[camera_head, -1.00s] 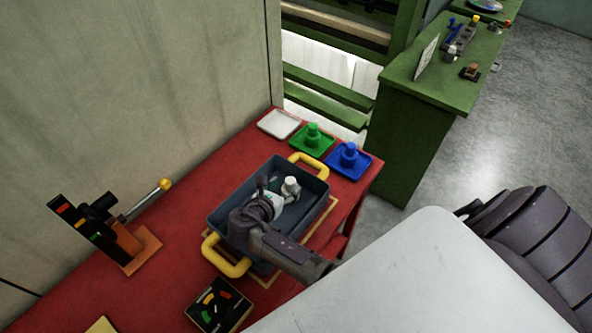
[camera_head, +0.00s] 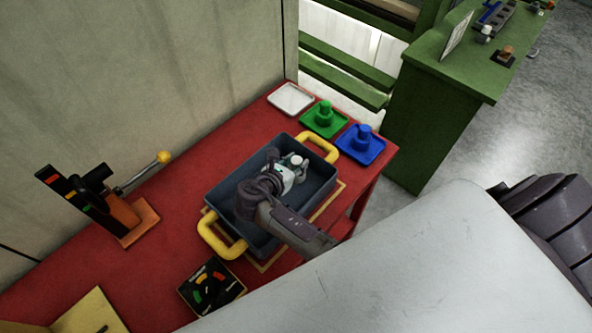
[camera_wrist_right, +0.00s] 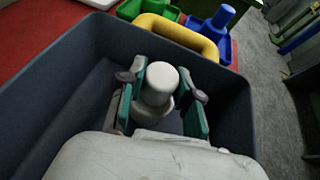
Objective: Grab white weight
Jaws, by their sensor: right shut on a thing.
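The white weight (camera_wrist_right: 160,84) is a knobbed cylinder inside the dark blue-grey tray with yellow handles (camera_head: 207,193). In the head view the white weight (camera_head: 296,160) shows its top just beyond my right gripper (camera_head: 288,172). In the right wrist view my right gripper (camera_wrist_right: 163,103) has its green-padded fingers on both sides of the weight and is shut on it. The lower part of the weight is partly hidden by the gripper. My left gripper is not in view.
A white tray (camera_head: 291,98), a green tray with a green weight (camera_head: 325,115) and a blue tray with a blue weight (camera_head: 362,141) stand at the red table's far end. A lever device (camera_head: 110,207) stands at left, a gauge panel (camera_head: 211,286) in front.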

